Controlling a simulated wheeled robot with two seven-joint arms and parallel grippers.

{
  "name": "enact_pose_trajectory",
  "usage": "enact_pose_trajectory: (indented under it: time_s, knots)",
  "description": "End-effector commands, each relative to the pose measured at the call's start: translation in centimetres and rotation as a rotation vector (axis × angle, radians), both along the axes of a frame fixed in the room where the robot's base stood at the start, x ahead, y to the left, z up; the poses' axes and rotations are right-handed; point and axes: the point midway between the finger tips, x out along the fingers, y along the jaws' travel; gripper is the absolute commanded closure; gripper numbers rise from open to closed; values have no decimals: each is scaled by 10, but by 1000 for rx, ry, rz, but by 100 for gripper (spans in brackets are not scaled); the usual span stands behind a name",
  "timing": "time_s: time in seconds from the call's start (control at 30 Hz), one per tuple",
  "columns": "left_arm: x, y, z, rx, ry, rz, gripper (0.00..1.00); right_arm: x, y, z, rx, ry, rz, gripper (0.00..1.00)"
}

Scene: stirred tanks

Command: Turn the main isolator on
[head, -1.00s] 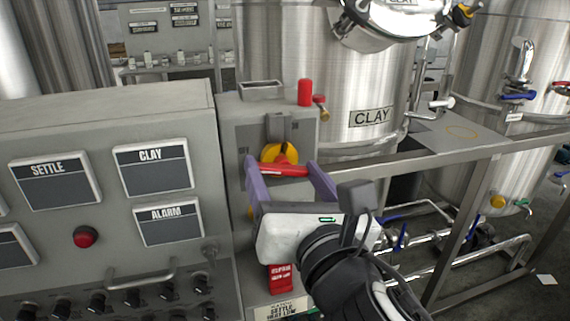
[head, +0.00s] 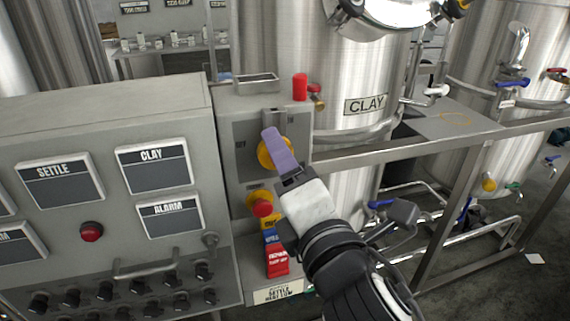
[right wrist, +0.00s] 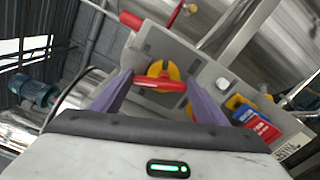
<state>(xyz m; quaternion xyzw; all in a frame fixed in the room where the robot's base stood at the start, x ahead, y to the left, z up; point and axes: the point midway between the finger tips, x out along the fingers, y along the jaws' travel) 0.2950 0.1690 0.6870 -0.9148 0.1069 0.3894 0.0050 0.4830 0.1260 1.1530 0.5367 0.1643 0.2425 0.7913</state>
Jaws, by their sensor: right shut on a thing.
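The main isolator is a yellow disc (head: 265,153) with a red bar handle, on the grey box beside the big control panel. In the head view my right gripper's purple fingers (head: 272,135) cover the handle. In the right wrist view the red handle (right wrist: 160,86) lies across the yellow disc (right wrist: 162,69), between the fingers (right wrist: 158,82). My right gripper is shut on the handle. Judged against the tilted box in that view, the handle now stands nearer upright than level. My left gripper is not in view.
Below the isolator sit a red knob (head: 262,208) on yellow, a blue tag (head: 271,237) and a red tag (head: 277,262). The CLAY tank (head: 345,75) is behind; a steel rail (head: 400,148) runs right.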

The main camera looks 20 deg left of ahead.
Motion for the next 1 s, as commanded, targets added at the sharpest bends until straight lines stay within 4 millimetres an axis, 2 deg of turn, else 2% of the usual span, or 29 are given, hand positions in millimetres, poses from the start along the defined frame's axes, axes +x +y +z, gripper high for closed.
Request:
enact_pose_trajectory:
  time_s: [0.2, 0.5, 1.0]
  knots:
    - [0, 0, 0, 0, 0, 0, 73, 1, -1, -1, 148, 101, 0, 55]
    - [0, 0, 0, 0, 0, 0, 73, 2, -2, -2, 278, 189, -2, 55]
    - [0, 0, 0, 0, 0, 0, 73, 2, -3, -2, 330, 226, -1, 55]
